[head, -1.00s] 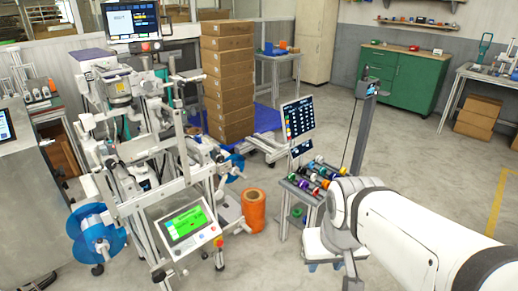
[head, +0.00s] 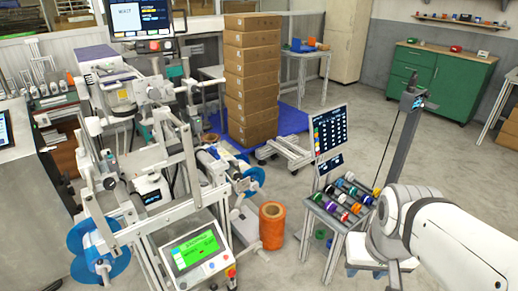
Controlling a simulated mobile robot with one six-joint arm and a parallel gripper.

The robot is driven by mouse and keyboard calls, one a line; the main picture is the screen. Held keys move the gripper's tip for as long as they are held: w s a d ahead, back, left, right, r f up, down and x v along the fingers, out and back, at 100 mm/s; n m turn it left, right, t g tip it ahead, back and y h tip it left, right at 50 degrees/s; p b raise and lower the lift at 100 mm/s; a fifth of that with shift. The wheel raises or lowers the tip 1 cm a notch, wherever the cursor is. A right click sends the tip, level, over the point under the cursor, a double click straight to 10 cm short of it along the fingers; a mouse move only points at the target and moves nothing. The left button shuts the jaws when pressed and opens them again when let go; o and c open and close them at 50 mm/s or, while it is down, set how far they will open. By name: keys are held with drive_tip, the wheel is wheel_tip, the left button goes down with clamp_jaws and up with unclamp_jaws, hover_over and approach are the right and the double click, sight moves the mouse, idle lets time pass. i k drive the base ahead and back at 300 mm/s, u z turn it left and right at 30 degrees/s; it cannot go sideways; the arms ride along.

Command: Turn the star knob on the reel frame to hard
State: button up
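The reel frame (head: 185,205) is a pale metal machine filling the left of the head view. It carries a blue reel (head: 85,257) at its lower left and another blue reel (head: 252,180) on its right side. A tilted panel with a green screen (head: 195,250) is at its front. I cannot make out the star knob among the small parts. My white arm comes in from the lower right, apart from the frame. Its grey wrist end points down towards the bottom edge, and my gripper's fingers do not show.
An orange spool (head: 272,226) stands on the floor right of the frame. A small rack of coloured rolls (head: 325,222) with a screen (head: 330,130) stands between it and my arm. Stacked cartons (head: 251,85) stand behind. Open floor lies at the back right.

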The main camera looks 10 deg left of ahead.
sight(237, 177)
drive_tip(key=u, duration=0.35)
drive_tip(key=i, duration=0.9)
drive_tip(key=u, duration=0.55)
